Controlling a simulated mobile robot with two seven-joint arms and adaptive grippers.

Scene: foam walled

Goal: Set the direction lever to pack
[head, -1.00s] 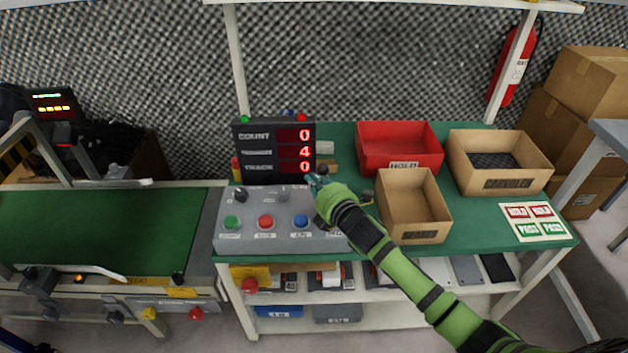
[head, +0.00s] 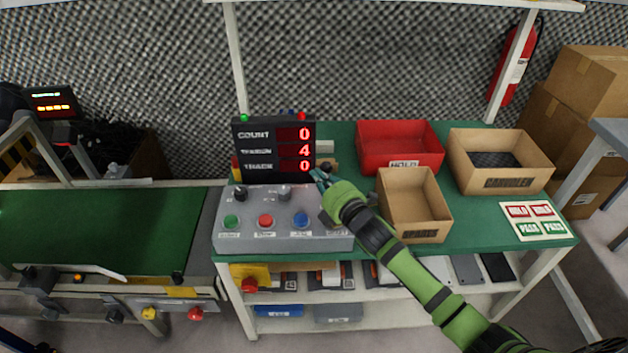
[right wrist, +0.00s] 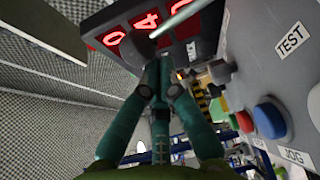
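The grey control box (head: 262,232) stands at the left front of the green bench, with dark and grey knobs at its back and green, red and blue buttons in front. My right gripper (head: 318,178) is over the box's back right corner, its fingers close together. A dark round knob-like shape (head: 328,165) shows just behind the fingers; I cannot tell whether it is the lever's end. In the right wrist view the teal fingers (right wrist: 160,72) look shut, and a pale rod (right wrist: 178,20) passes just beyond their tips. I see no readable pack marking. My left gripper is out of view.
The counter display (head: 272,150) stands behind the box. A red bin (head: 400,165), a small open carton (head: 412,232) and another carton (head: 500,178) stand to the right. A conveyor (head: 100,228) lies at the left. My right forearm crosses the bench front.

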